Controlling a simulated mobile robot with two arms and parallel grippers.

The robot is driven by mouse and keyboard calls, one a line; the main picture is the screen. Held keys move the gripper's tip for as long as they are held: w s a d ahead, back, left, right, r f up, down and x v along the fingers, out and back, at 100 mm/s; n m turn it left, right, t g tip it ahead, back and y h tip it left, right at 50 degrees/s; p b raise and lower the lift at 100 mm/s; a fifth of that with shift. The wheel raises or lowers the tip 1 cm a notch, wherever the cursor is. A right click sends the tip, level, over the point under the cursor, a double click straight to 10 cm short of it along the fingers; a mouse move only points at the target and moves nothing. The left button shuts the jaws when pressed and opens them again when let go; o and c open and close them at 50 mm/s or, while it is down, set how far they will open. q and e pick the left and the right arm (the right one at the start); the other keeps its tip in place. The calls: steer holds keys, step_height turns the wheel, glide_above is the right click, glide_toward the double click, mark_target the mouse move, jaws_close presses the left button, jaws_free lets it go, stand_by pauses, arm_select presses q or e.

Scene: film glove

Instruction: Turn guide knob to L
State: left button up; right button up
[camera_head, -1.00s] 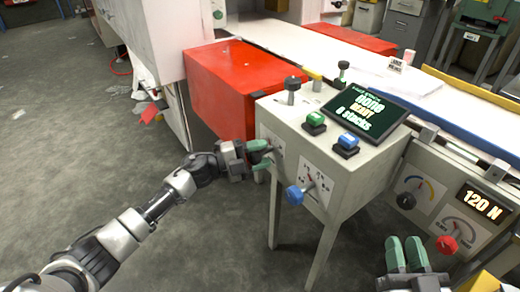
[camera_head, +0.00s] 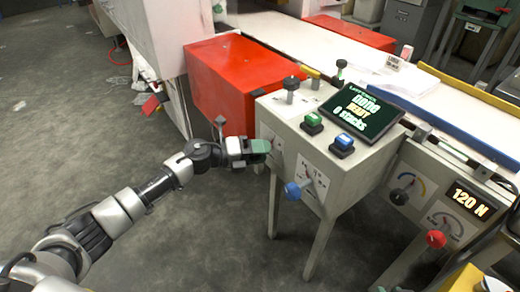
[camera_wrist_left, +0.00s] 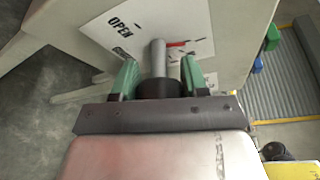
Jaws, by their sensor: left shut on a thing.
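My left gripper (camera_head: 262,147) is at the left face of the grey control box (camera_head: 328,165). In the left wrist view its green fingers (camera_wrist_left: 158,78) stand on either side of a grey lever (camera_wrist_left: 157,57) with a dark round part, and it is shut on this. A white panel behind the lever reads "OPEN" and has a red mark. A blue knob (camera_head: 292,190) sits on a lettered plate (camera_head: 311,183) on the box's front, apart from the gripper. I cannot read which letter it points to. My right gripper is not in view.
The box top carries a green button (camera_head: 312,120), a blue button (camera_head: 342,141) and a screen (camera_head: 361,112). A red block (camera_head: 235,80) stands behind the gripper. A red knob (camera_head: 436,239) and a "120 N" display (camera_head: 470,199) are at the right.

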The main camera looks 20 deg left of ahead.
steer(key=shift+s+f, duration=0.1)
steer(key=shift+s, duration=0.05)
arm_select(q)
steer(key=o, duration=0.9)
steer(key=shift+o, duration=0.2)
steer(key=shift+s+a, duration=0.1)
steer(key=shift+a, duration=0.05)
steer(key=p+v, duration=0.1)
steer(key=v, duration=0.9)
steer(key=shift+s+a, duration=0.15)
steer(key=shift+a, duration=0.05)
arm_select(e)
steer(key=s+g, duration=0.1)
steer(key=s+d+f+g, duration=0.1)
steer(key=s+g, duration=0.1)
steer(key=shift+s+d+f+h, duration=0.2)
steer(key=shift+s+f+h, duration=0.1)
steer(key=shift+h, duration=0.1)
